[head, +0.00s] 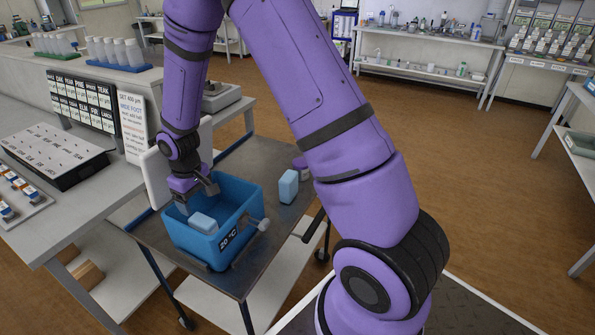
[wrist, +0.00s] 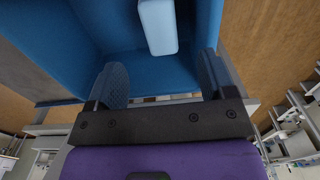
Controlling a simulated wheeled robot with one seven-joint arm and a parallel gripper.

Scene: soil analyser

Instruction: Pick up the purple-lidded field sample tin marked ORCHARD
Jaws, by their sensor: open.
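A small round tin with a purple lid (head: 301,163) stands on the dark-topped cart, right of the blue tub and partly hidden by my arm. No ORCHARD marking can be read on it. My gripper (head: 197,203) is over the left part of the blue tub (head: 240,215), well away from the tin. In the wrist view my gripper (wrist: 162,78) is open, with nothing between its fingers. A pale blue block (head: 204,223) lies inside the tub; it also shows beyond the fingers in the wrist view (wrist: 158,28). The tin is not seen in the wrist view.
Another pale blue block (head: 288,187) stands on the cart between the tub and the tin. The tub is marked 20 °C and has a knob-like fitting (head: 264,224) on its right side. A white upright panel (head: 155,178) is at its left. The cart's front right is bare.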

